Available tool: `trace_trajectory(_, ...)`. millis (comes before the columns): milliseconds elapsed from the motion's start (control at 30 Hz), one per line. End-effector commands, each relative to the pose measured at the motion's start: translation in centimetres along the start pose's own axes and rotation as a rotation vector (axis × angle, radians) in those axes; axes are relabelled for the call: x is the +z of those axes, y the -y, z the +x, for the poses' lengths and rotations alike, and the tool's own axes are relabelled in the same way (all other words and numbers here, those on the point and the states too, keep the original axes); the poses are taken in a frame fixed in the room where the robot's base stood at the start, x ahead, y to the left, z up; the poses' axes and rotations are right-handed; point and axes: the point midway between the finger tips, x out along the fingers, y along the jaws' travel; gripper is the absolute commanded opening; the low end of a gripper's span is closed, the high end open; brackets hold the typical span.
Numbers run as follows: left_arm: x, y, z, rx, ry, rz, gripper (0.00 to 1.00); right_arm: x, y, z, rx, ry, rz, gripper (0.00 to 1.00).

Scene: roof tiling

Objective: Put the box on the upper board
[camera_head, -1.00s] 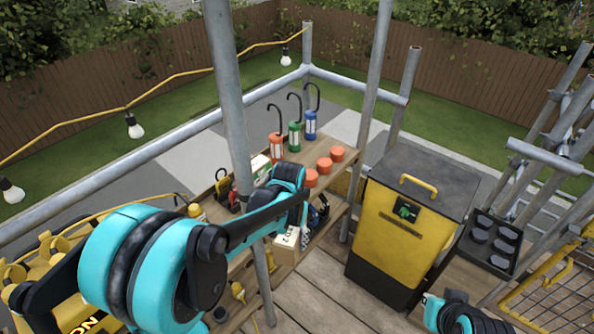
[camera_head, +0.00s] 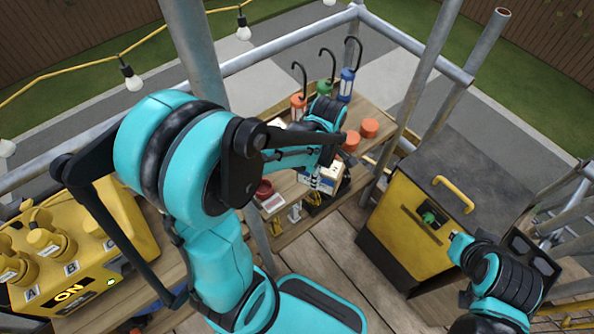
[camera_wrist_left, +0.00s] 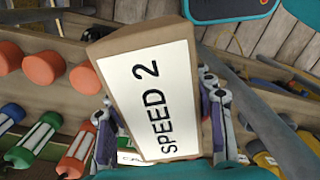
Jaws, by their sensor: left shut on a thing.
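The box (camera_wrist_left: 157,88) is tan with a white label reading "SPEED 2". My left gripper (camera_wrist_left: 160,112) is shut on it, one finger on each side. In the head view the box (camera_head: 332,172) is partly hidden by my left gripper (camera_head: 318,182). It appears near the front edge of the upper board (camera_head: 368,108), beside the orange cylinders; the exact height and gap are unclear. The upper board carries hooked lanterns and orange cylinders.
The orange lantern (camera_head: 298,106), blue lantern (camera_head: 346,85) and orange cylinder (camera_head: 369,128) stand on the upper board. A scaffold pole (camera_head: 195,50) rises near my left arm. A yellow bin (camera_head: 415,225) stands right of the shelf. Items sit on lower boards.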

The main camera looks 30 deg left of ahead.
Motion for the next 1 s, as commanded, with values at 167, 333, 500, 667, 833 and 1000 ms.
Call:
trace_trajectory(167, -0.1, 0.8, -0.2, 0.0, 0.0, -0.244, 0.0, -0.3, 0.0, -0.5, 0.0, 0.0, 0.0, 0.0)
trace_trajectory(333, -0.8, 0.6, 0.4, 0.0, 0.0, -0.324, 0.0, -0.2, 0.0, -0.2, 0.0, 0.0, 0.0, 0.0)
trace_trajectory(500, -3.6, -1.2, 2.6, 0.001, 0.0, -0.331, 0.0, 0.5, 0.0, 0.7, 0.0, 0.0, 0.0, 0.0)
trace_trajectory(667, -6.7, -3.1, 4.8, 0.001, 0.0, -0.33, 0.0, 1.1, 0.0, 1.6, 0.0, 0.0, 0.0, 0.0)
trace_trajectory(833, -9.0, -4.7, 6.4, 0.0, 0.0, -0.326, 0.0, 1.6, 0.0, 2.2, 0.0, 0.0, 0.0, 0.0)
trace_trajectory(1000, -9.9, -5.3, 7.0, 0.0, 0.0, -0.323, 0.0, 1.7, 0.0, 2.4, 0.0, 0.0, 0.0, 0.0)
